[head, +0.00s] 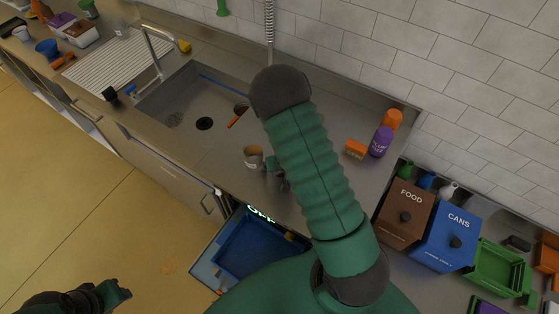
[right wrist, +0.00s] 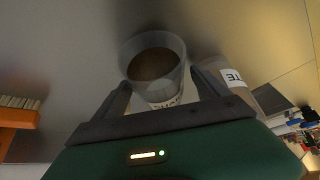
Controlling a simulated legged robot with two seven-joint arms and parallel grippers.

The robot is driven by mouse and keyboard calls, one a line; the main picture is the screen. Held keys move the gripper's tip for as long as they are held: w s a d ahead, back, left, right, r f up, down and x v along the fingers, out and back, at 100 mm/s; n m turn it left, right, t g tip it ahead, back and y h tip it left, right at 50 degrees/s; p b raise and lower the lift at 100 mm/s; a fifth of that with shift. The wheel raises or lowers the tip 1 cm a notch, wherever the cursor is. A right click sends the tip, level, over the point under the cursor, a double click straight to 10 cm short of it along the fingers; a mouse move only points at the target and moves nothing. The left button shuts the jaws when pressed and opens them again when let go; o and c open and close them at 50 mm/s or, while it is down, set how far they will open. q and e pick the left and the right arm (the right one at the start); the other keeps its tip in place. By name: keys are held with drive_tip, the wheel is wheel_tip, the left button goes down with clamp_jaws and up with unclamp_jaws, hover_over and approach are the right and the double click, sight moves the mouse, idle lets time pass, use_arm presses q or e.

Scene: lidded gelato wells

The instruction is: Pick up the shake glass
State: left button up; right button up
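The shake glass, a clear cup with brown contents, stands on the steel counter just left of my right arm in the head view (head: 253,155). In the right wrist view the glass (right wrist: 153,62) is upright between the two fingers of my right gripper (right wrist: 165,88). That gripper is open, with a finger on each side of the glass; whether either touches it is unclear. Its label is partly hidden by the gripper. In the head view my right gripper (head: 273,167) is partly behind my arm. My left gripper (head: 118,292) is low at the left, over the floor; its finger opening is unclear.
Another container (right wrist: 240,77) labelled "TE" is close right of the glass in the wrist view. A sink (head: 190,105) lies left. A purple container (head: 381,142) and orange items are right. A blue bin (head: 255,248) is below the counter edge; FOOD (head: 405,208) and CANS (head: 447,235) bins stand right.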

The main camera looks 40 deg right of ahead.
drive_tip(key=shift+r, duration=0.1)
drive_tip(key=c, duration=1.8)
